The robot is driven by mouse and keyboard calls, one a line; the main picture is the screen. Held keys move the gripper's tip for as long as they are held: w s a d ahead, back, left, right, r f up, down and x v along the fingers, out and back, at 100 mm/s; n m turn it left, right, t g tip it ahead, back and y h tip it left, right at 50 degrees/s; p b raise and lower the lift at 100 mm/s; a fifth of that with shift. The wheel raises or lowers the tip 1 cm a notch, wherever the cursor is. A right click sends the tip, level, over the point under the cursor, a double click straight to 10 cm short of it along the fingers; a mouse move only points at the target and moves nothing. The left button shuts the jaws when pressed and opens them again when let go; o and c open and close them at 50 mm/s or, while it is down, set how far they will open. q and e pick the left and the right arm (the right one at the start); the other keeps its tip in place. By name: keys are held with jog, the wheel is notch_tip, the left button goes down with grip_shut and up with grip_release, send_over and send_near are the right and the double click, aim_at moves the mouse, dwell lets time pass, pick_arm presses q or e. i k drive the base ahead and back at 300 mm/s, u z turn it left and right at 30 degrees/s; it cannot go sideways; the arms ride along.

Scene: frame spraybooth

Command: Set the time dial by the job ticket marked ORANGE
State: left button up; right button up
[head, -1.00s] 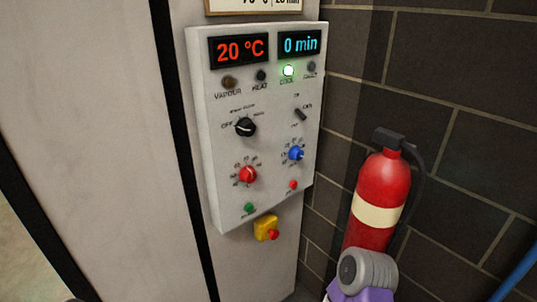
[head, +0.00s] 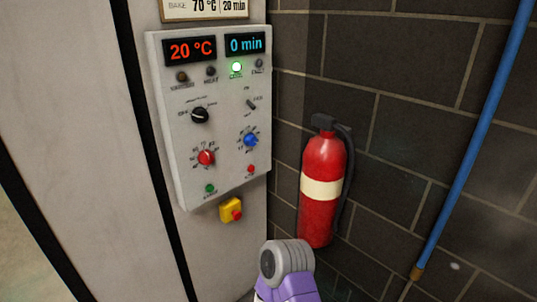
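The white control panel (head: 222,165) is on the wall left of centre. Its left display (head: 190,50) reads 20 °C in red, and its right display (head: 245,44) reads 0 min in blue. The blue dial (head: 251,140), below the time display, has a ring of marks too small to read. The red dial (head: 206,157) is to its left. A framed card (head: 205,8) above the panel is cut by the top edge; it shows 70 °C and 20 min. No ticket marked ORANGE can be made out. Neither gripper shows; a purple and grey arm part of mine is at the bottom.
A black selector knob (head: 200,115), a small toggle (head: 251,104) and a lit green lamp (head: 236,67) are on the panel. A yellow box with a red button (head: 231,210) hangs below. A red fire extinguisher (head: 319,216) and a blue pipe (head: 475,140) are at the right.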

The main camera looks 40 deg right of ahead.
aim_at(250, 139)
jog(key=k, duration=0.3)
jog(key=z, duration=0.85)
